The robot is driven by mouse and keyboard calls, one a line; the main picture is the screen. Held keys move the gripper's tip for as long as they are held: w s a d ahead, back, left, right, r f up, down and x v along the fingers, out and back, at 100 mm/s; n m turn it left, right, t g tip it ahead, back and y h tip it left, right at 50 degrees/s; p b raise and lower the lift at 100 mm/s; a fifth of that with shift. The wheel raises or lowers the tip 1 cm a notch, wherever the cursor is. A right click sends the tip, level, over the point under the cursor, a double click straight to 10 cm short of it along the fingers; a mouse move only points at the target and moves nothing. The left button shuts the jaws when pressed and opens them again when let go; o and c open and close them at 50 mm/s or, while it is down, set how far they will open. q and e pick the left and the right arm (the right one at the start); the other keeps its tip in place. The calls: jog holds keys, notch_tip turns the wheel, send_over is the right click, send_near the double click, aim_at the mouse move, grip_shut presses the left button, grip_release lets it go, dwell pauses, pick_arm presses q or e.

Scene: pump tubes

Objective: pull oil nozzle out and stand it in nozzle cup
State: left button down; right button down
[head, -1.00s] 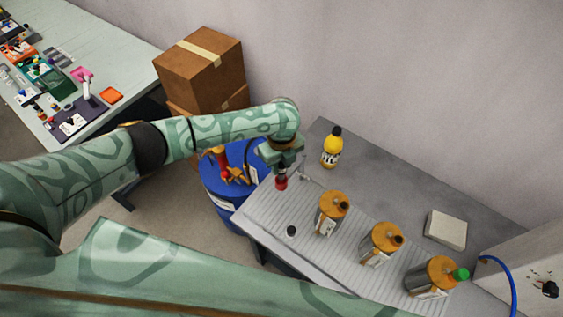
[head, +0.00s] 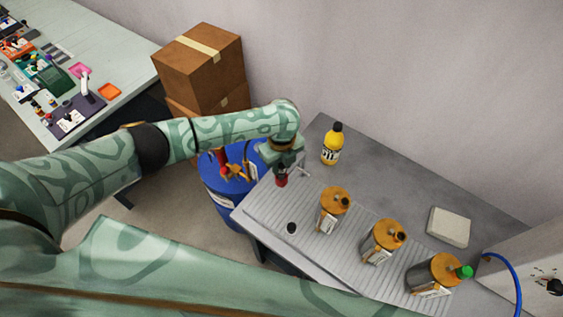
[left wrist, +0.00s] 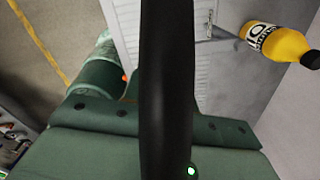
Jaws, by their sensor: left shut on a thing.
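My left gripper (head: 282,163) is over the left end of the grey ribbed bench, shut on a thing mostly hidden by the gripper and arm. A small red object with a dark top (head: 281,179) shows directly below the jaws; I cannot tell whether it is the oil nozzle, and its contact with the bench is unclear. A thick black upright shape (left wrist: 166,90) crosses the middle of the left wrist view, very close to the camera. A small black round piece (head: 291,228) is on the bench in front; I cannot identify the nozzle cup with certainty. My right gripper is out of view.
A yellow bottle (head: 332,150) stands behind the gripper; it also shows in the left wrist view (left wrist: 275,42). Several orange-topped canisters (head: 382,241) stand to the right. A blue drum (head: 222,183) is left of the bench. A pale block (head: 449,228) lies at the back right.

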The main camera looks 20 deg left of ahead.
pick_arm(q)
jog(key=shift+f+b, duration=0.55)
jog(key=shift+f, duration=0.35)
jog(key=c, duration=1)
grip_release()
jog(key=shift+c, duration=0.2)
notch_tip(320, 180, up, 16)
jog(key=p, duration=0.3)
jog(key=shift+r+p, duration=0.15)
jog(key=shift+p, duration=0.15)
